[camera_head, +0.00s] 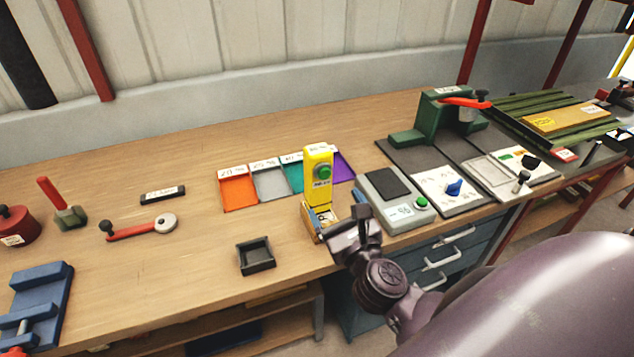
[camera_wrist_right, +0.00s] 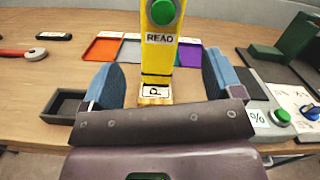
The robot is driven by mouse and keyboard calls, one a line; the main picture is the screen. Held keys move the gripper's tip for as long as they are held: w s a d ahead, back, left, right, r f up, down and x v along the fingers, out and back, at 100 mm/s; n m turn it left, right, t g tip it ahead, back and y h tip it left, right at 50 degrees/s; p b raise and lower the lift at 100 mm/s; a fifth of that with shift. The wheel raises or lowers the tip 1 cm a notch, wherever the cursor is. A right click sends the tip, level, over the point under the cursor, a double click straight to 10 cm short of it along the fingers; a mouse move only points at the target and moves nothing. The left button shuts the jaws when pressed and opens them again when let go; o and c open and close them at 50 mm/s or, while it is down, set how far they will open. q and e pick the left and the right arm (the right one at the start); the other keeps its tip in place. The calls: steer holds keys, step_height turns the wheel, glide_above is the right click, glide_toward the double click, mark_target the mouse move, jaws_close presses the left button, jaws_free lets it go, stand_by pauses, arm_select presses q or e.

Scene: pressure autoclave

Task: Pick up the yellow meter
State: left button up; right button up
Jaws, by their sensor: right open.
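The yellow meter (camera_head: 319,178) stands upright on the wooden bench, with a green button on its front and a small labelled foot at its base. It also shows in the right wrist view (camera_wrist_right: 160,62), with the word READ under the button. My right gripper (camera_head: 331,222) is at the front of the meter, low near its base. In the right wrist view its two blue fingers (camera_wrist_right: 166,82) are apart, one on each side of the meter's lower part. No finger visibly grips the meter. My left gripper is not in view.
Coloured trays, including an orange one (camera_head: 238,190), lie behind the meter. A small black tray (camera_head: 256,257) sits at its left front. A grey device (camera_head: 396,202) with a green button stands close on the right.

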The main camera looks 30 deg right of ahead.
mark_target(316, 176)
steer(key=shift+w+d+f+m+g, duration=0.15)
steer(key=shift+w+d+m, duration=0.35)
steer(key=shift+w, duration=1.35)
steer(key=shift+w+d+f+m+g, duration=0.15)
steer(key=shift+w+d+m, duration=0.3)
steer(key=shift+w, duration=1.35)
steer(key=shift+w+d+f+m+g, duration=0.1)
steer(key=shift+w+d+m+g, duration=0.4)
steer(key=shift+w, duration=1.35)
steer(key=shift+a+m, duration=0.15)
steer(key=shift+m, duration=0.1)
steer(key=shift+t, duration=0.3)
steer(key=shift+c, duration=0.4)
steer(key=c, duration=1.2)
